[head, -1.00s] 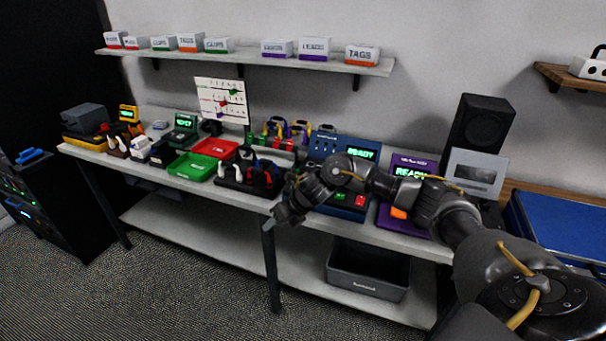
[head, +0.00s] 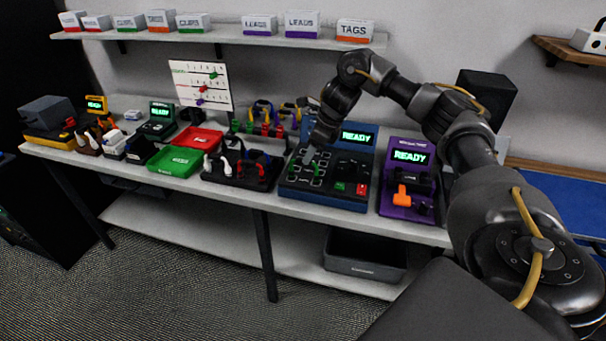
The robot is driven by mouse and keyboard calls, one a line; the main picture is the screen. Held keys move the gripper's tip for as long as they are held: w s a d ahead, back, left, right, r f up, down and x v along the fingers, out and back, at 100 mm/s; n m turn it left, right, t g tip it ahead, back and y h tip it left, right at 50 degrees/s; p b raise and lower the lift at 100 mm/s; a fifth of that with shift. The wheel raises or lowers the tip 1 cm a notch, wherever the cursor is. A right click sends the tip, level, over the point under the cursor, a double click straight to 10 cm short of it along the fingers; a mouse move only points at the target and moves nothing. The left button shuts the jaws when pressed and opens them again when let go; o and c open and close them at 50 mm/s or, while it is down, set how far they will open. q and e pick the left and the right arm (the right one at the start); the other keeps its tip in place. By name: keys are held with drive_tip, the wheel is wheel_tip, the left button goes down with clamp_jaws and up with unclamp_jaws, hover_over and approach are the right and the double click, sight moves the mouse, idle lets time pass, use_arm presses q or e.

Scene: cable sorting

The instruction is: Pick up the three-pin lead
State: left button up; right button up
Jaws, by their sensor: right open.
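A black stand (head: 238,180) in the middle of the bench holds several leads with white and dark plugs (head: 250,163). The pins are too small to see, so I cannot tell which one is the three-pin lead. My right gripper (head: 309,158) points down over the left part of the blue tester (head: 322,190), just right of the stand. It is open, and no lead shows in it. The arm hides part of the tester and of the coloured leads behind. My left gripper is not in view.
Red (head: 200,138) and green (head: 174,161) trays lie left of the stand. A purple tester (head: 409,182) with an orange part stands to the right. Coloured leads (head: 265,116) hang behind. A grey bin (head: 364,258) sits on the lower shelf. Labelled boxes (head: 302,24) line the wall shelf.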

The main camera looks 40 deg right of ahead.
drive_tip(key=shift+x, duration=1.05)
drive_tip(key=shift+w+a+f, duration=0.1)
drive_tip(key=shift+f, duration=0.25)
drive_tip(key=x, duration=0.4)
drive_tip(key=shift+w+f, duration=0.15)
drive_tip(key=shift+f, duration=0.05)
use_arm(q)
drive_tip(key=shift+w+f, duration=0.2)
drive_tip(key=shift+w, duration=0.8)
use_arm(e)
drive_tip(key=shift+a, duration=0.1)
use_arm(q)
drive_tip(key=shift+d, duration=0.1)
use_arm(e)
clamp_jaws()
